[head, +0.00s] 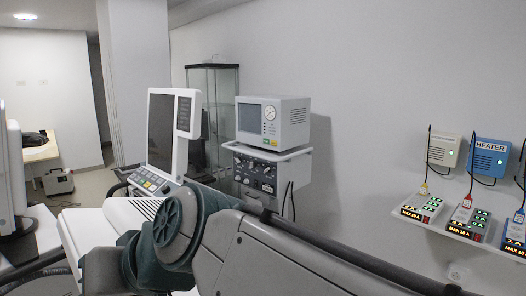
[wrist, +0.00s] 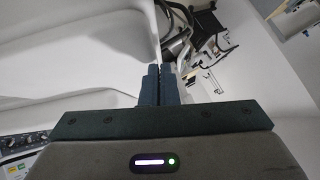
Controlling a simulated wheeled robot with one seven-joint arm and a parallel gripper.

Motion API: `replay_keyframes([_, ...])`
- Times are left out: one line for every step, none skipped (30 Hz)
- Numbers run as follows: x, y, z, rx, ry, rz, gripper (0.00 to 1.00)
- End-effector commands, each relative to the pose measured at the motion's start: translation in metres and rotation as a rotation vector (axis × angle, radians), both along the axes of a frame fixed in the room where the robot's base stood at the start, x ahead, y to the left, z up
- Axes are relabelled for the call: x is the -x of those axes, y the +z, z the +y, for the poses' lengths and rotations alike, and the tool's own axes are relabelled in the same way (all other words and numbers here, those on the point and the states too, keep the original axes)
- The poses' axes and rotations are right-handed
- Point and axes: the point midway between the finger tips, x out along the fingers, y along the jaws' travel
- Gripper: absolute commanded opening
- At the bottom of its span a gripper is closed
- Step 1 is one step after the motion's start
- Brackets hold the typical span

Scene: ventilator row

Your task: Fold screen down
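The screen (head: 160,132) stands upright at left centre in the head view, a dark panel in a white frame. A narrow panel of keys (head: 184,114) is at its upper right. Below it is a white unit with a sloped control panel (head: 150,181). In the wrist view my gripper (wrist: 161,70) has its two dark fingers together, with nothing visible between them. White casing surfaces lie around and beyond the fingertips, and I cannot tell whether they touch. My arm hides my gripper in the head view.
A grey-white monitor (head: 272,122) stands on another unit (head: 262,172) right of the screen. A wall shelf (head: 465,232) at right holds several small devices below a blue heater box (head: 488,158). A table (head: 42,152) is far left. In the wrist view, cables (wrist: 180,45) lie beyond the fingers.

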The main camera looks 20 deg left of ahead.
Motion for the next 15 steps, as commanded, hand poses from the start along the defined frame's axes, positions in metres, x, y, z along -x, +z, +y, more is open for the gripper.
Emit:
replay_keyframes([0.001,0.000,0.000,0.001,0.002,0.001,0.00])
replay_keyframes([0.001,0.000,0.000,0.001,0.002,0.001,0.00])
replay_keyframes([0.001,0.000,0.000,0.001,0.002,0.001,0.00])
replay_keyframes([0.001,0.000,0.000,0.001,0.002,0.001,0.00])
replay_keyframes([0.001,0.000,0.000,0.001,0.002,0.001,0.00])
replay_keyframes([0.001,0.000,0.000,0.000,0.003,0.001,0.00])
replay_keyframes([0.001,0.001,0.000,0.000,0.003,0.001,0.00])
replay_keyframes([0.001,0.002,0.000,0.000,0.003,0.001,0.00])
replay_keyframes([0.000,0.005,0.000,0.001,0.002,0.001,0.00])
replay_keyframes([0.000,0.007,-0.001,0.001,0.002,0.001,0.00])
replay_keyframes([-0.001,0.011,-0.001,0.001,0.001,0.001,0.00])
replay_keyframes([-0.002,0.017,-0.002,0.000,0.001,0.001,0.00])
replay_keyframes([-0.004,0.022,-0.003,-0.001,0.000,0.000,0.00])
replay_keyframes([-0.005,0.028,-0.004,-0.002,0.000,0.000,0.00])
replay_keyframes([-0.007,0.036,-0.005,-0.001,-0.002,-0.001,0.00])
